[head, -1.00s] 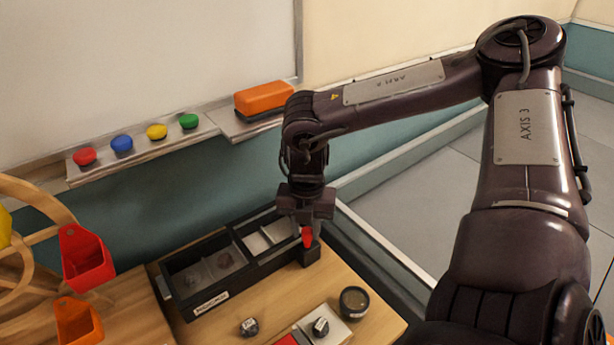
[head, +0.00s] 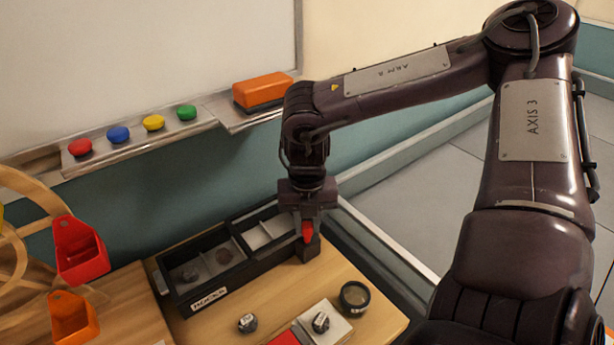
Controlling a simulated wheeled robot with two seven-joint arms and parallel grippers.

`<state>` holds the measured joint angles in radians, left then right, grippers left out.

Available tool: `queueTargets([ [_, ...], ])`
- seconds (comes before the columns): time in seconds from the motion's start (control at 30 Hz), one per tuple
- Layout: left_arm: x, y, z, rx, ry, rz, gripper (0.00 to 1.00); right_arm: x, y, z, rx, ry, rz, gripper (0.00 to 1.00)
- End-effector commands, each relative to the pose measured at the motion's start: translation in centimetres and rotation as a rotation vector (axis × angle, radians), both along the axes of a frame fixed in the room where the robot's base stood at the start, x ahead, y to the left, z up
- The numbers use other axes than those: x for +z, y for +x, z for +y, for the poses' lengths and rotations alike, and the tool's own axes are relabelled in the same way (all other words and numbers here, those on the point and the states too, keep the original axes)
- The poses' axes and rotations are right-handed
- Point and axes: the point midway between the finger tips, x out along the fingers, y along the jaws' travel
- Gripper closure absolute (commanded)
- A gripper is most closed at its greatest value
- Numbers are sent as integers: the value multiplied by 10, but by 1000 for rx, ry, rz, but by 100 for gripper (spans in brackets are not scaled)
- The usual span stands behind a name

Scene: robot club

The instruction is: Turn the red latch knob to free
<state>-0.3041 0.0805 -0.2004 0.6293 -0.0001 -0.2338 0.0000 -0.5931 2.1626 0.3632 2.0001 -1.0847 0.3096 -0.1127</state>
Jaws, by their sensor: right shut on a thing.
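The red latch knob (head: 308,231) sits on a small black block (head: 309,250) at the right end of a black compartment tray (head: 178,295). My right gripper (head: 308,222) points down over the block and is shut on the red knob. The fingers hide part of the knob, so its exact turn angle is hard to tell. My left gripper is not in view.
On the wooden table (head: 255,308) in front of the tray are a dark round container (head: 354,297), a white pad (head: 334,333) and small grey pieces (head: 247,323). Red (head: 80,255) and orange (head: 72,318) bins hang at left. A whiteboard ledge (head: 140,143) runs behind.

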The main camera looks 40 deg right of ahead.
Motion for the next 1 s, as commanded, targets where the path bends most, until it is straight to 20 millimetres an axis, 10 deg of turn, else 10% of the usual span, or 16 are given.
queueTargets([
  [0.4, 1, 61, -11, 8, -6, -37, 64, -3, 0, -1, 392, -3, 2, 100],
  [1.0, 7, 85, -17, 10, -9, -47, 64, -2, -1, 0, 783, 1, 4, 100],
])
